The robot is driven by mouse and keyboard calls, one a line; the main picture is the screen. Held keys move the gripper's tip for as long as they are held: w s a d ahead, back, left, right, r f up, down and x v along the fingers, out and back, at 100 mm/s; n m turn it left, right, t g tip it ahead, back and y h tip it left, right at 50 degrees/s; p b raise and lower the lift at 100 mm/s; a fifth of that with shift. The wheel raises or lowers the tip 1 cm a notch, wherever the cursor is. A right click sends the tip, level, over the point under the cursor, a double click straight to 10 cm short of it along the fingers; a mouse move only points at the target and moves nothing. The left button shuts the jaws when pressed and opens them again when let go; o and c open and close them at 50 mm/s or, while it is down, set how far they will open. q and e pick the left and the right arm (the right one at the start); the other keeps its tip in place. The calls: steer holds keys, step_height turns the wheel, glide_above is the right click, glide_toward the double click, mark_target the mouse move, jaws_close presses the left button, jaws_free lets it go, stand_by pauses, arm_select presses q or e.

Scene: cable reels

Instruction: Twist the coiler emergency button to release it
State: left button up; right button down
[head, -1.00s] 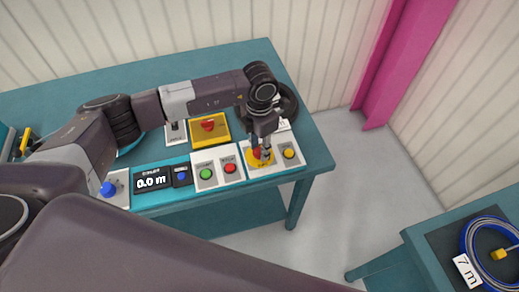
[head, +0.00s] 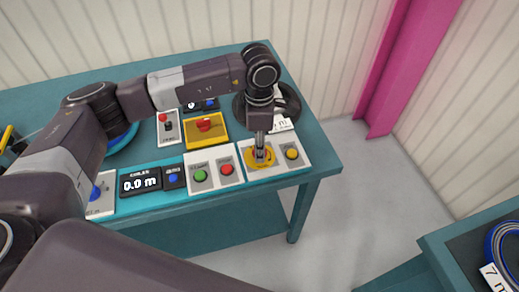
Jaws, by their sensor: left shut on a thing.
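The coiler emergency button shows as a round yellow base (head: 249,160) on a white panel at the right end of the teal table's front row. Its red head is almost wholly hidden behind my left gripper. My left gripper (head: 260,153) comes down from above, pointing straight down, and is shut on the button head. My right gripper is not in view.
Beside it are a yellow button (head: 291,154), a red button (head: 227,170), a green button (head: 200,176) and a display (head: 140,181) reading 0.0 m. Behind stand a yellow box (head: 220,138) with a red knob and a dark reel (head: 290,101). Open floor lies right.

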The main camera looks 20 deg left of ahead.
arm_select(q)
steer(key=shift+f, duration=0.1)
stand_by(0.3)
steer(key=o, duration=1.2)
steer(key=shift+c, duration=0.2)
step_height(320, 180, up, 12)
